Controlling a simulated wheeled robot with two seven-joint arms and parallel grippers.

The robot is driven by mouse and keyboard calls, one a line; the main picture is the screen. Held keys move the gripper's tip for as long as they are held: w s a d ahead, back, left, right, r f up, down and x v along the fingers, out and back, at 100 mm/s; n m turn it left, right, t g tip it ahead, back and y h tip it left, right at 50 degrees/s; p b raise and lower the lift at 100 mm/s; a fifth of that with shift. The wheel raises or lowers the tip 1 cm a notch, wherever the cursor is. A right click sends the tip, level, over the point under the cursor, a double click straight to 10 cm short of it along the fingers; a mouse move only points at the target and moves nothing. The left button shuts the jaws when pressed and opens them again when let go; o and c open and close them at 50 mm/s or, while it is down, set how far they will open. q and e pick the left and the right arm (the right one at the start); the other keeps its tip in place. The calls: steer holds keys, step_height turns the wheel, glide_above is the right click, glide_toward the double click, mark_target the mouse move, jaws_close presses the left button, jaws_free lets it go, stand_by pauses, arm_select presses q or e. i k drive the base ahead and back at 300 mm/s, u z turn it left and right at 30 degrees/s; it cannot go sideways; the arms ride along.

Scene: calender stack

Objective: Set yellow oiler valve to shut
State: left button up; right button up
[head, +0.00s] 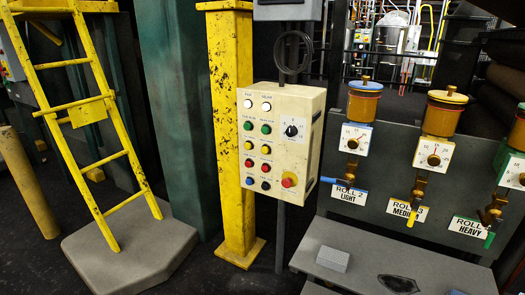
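The yellow oiler (441,115) is the middle of three oilers on the grey panel at right, with a yellow reservoir and a square white dial plate (433,154). Its brass valve (419,188) hangs below the dial, above the "ROLL MEDIUM" label (404,209). The valve's yellow handle (411,217) points downward, partly in front of the label. Neither of my grippers is in view.
The blue oiler (364,102) stands left, its blue handle (331,182) pointing sideways to the left. A green oiler (513,170) is cut off at right. A control box (283,150), yellow post (233,130) and ladder (85,115) stand further left. A grey block (332,260) lies below.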

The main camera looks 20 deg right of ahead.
mark_target(418, 201)
steer(key=z, duration=1.7)
steer(key=k, duration=0.4)
steer(key=u, duration=0.9)
steer(key=i, duration=0.85)
steer(key=z, duration=0.75)
